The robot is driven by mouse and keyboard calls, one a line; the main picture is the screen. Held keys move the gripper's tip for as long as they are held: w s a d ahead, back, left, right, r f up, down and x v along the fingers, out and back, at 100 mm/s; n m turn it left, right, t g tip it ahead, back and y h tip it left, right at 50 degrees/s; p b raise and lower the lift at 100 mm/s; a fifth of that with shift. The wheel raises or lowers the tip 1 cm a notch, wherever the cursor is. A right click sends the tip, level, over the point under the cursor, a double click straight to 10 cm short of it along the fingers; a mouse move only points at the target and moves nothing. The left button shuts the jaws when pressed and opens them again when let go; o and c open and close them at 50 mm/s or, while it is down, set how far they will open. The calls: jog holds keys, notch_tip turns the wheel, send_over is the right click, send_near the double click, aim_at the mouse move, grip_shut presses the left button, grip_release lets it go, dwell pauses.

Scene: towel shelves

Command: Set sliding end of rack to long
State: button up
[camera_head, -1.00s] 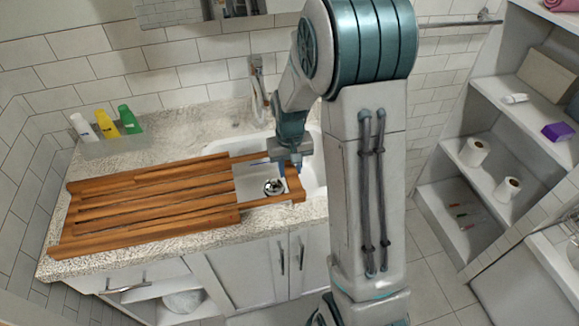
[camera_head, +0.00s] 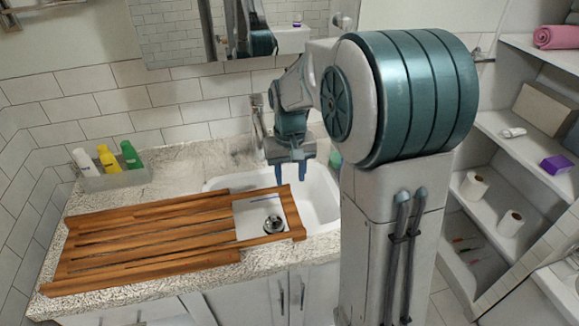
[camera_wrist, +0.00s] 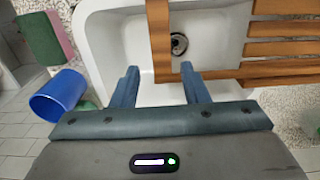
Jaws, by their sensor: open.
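The wooden slatted rack (camera_head: 150,240) lies on the counter and reaches out over the left part of the sink. Its sliding end (camera_head: 295,213) is pulled out to the right, leaving a gap through which the basin and drain show. In the wrist view the end bar (camera_wrist: 160,42) runs up from between the fingertips, and the rack's slats (camera_wrist: 285,48) are at right. My gripper (camera_head: 289,180) is open and empty, fingers pointing down, near the back of the end bar. In the wrist view its fingertips (camera_wrist: 159,70) are either side of the bar's line; contact cannot be told.
The white sink (camera_head: 325,195) has a faucet (camera_head: 258,118) behind it. A tray with several bottles (camera_head: 105,160) stands at the counter's back left. A blue cup (camera_wrist: 58,95) shows in the wrist view. Shelves (camera_head: 520,150) with rolls stand at right.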

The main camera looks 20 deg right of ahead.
notch_tip(320, 180, up, 2)
jog(key=shift+r, duration=0.2)
